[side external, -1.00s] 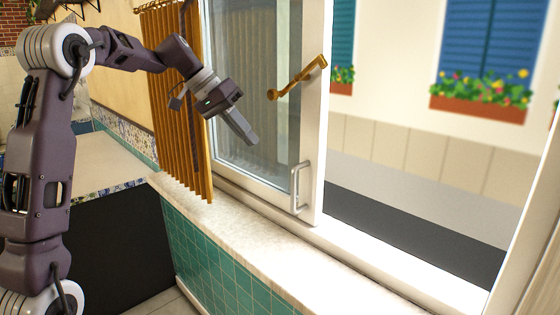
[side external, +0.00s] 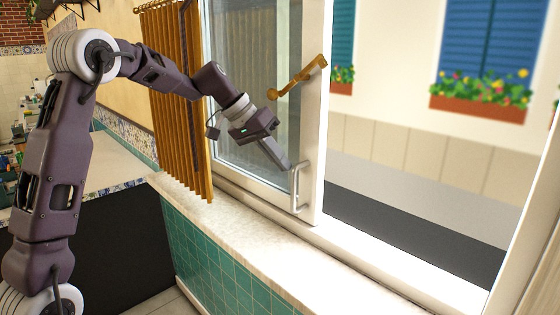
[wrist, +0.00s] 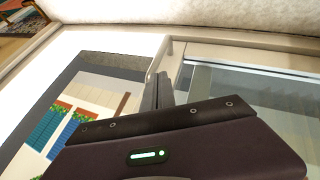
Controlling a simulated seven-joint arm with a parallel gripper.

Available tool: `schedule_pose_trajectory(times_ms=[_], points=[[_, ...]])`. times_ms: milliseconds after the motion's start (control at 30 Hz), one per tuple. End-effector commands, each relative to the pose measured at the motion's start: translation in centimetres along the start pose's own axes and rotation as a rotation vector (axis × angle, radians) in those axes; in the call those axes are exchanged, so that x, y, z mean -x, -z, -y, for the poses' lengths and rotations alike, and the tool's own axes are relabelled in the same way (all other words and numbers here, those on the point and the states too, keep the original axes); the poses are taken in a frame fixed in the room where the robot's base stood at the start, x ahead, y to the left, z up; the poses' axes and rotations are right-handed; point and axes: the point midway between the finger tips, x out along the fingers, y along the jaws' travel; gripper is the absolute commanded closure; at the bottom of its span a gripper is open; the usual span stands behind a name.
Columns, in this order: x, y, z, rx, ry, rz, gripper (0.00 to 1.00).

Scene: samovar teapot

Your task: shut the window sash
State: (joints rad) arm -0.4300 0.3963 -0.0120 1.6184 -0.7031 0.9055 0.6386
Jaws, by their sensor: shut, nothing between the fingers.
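The window sash (side external: 312,120) has a white frame with glass and stands at the left of the window opening, with a wide gap open to its right. A silver pull handle (side external: 297,187) is on the lower part of its right-hand stile. A brass lever (side external: 298,78) is higher up on the same stile. My gripper (side external: 287,165) is shut and empty, its fingertips just left of the silver handle; I cannot tell whether they touch it. In the wrist view the fingers (wrist: 164,88) point at the sash stile, near the handle (wrist: 152,70), with glass to the right.
A pale stone sill (side external: 250,240) runs below the window above green tiles. A mustard curtain (side external: 175,100) hangs at the left of the sash. Through the open gap are a facade with flower boxes (side external: 480,105) and blue shutters.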

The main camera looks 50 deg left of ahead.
Motion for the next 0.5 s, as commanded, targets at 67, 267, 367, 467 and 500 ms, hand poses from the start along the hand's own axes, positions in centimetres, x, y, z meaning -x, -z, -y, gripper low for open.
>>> schedule_pose_trajectory(times_ms=[67,267,367,467,500], points=[[-0.1,-0.1,-0.2,-0.001,-0.001,0.0,1.0],[-1.0,-0.8,-2.8,-0.004,-0.005,0.004,1.0],[-1.9,-1.5,-5.2,-0.008,-0.006,0.005,1.0],[-3.1,-2.3,-8.2,-0.008,-0.007,0.006,1.0],[-3.6,-2.7,-9.5,-0.009,-0.007,0.007,1.0]])
